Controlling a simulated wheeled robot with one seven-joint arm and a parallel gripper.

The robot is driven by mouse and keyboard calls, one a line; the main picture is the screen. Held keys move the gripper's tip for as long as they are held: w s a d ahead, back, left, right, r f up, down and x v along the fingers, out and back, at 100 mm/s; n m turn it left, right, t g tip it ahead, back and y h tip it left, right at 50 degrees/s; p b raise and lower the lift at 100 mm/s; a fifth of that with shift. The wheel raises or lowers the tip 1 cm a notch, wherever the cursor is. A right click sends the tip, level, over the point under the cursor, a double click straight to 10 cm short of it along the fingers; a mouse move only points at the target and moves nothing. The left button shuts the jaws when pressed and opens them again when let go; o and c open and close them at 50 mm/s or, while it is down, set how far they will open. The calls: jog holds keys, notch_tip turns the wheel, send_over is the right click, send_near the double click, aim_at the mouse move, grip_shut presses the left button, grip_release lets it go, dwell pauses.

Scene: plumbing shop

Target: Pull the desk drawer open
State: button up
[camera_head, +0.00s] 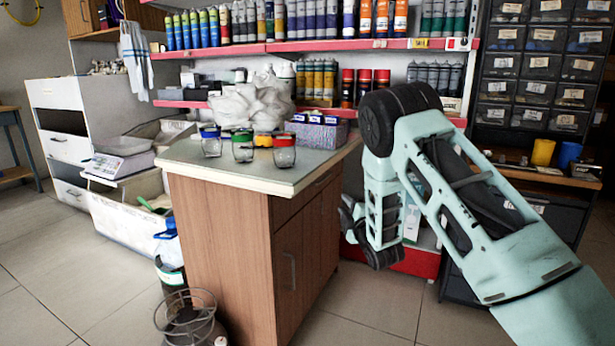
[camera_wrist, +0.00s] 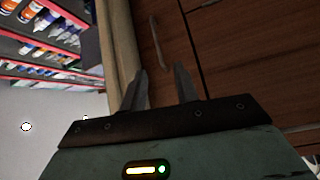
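The desk (camera_head: 220,240) is a wooden cabinet with a pale top. Its drawer (camera_head: 305,200) is the upper front panel, with a slim metal handle (camera_head: 323,180), and looks shut. In the wrist view the drawer front (camera_wrist: 178,55) fills the upper middle, with the curved handle (camera_wrist: 157,38) just beyond the fingertips. My gripper (camera_wrist: 161,72) is open, its two fingers apart and empty, pointing at the drawer front near the handle's close end. I cannot tell any contact. In the head view my fingers are not clearly visible beside the cabinet's right side.
Jars (camera_head: 243,148), a white cloth heap (camera_head: 250,105) and a grey box (camera_head: 318,132) stand on the desktop. Cupboard doors with a handle (camera_head: 291,270) lie below the drawer. A wire basket (camera_head: 185,315) stands on the floor at front left. Stocked shelves (camera_head: 300,45) stand behind.

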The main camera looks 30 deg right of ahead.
aim_at(325, 178)
jog(key=shift+n, duration=0.3)
jog(key=w+d+b, duration=0.1)
jog(key=w, duration=0.5)
jog(key=w+d+r+b, duration=0.1)
jog(key=w+b, duration=0.1)
jog(key=w, duration=0.3)
jog(key=w+r+b, duration=0.1)
jog(key=w, duration=0.5)
jog(key=shift+w+d+r+b, duration=0.2)
jog(key=shift+w+d+b, duration=0.1)
jog(key=shift+d+b, duration=0.1)
grip_shut()
